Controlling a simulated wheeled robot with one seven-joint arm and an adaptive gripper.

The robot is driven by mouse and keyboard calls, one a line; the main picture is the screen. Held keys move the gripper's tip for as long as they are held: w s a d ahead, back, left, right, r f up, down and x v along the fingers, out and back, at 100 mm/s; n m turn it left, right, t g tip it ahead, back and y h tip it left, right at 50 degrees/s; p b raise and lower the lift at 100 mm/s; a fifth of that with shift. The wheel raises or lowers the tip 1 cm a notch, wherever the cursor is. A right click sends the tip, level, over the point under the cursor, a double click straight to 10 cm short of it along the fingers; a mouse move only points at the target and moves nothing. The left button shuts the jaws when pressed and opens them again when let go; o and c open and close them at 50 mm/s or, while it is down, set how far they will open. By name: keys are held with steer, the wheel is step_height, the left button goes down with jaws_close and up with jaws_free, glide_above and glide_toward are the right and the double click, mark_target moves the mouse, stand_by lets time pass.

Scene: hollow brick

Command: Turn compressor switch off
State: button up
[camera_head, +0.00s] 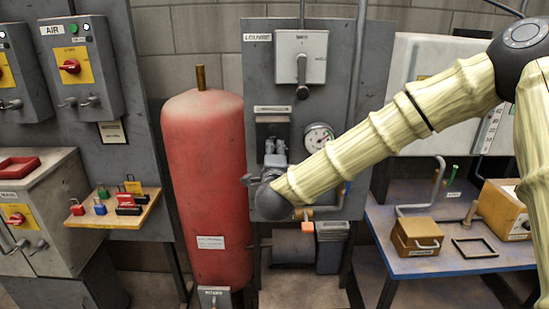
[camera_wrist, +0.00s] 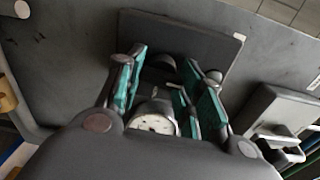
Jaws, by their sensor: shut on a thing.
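My gripper (camera_head: 272,150) is at the small grey switch box (camera_head: 272,122) on the middle panel, left of the round gauge (camera_head: 319,137). The box's label is too small to read, so I cannot tell for sure that it is the compressor switch. In the wrist view my gripper's teal-padded fingers (camera_wrist: 167,92) are closed around a small dark part in front of a dark plate (camera_wrist: 195,48). The fingers hide most of that part, and its position cannot be read. The gauge (camera_wrist: 153,123) shows near the palm.
A lever box (camera_head: 313,55) hangs above, its handle pointing down. A red tank (camera_head: 205,150) stands close on the left. A shelf (camera_head: 95,217) with several padlocks is further left. A blue bench (camera_head: 455,262) with a wooden box (camera_head: 415,237) is at right.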

steer(key=shift+n, duration=0.5)
steer(key=o, duration=1)
steer(key=s, duration=1.2)
steer(key=shift+f, duration=0.15)
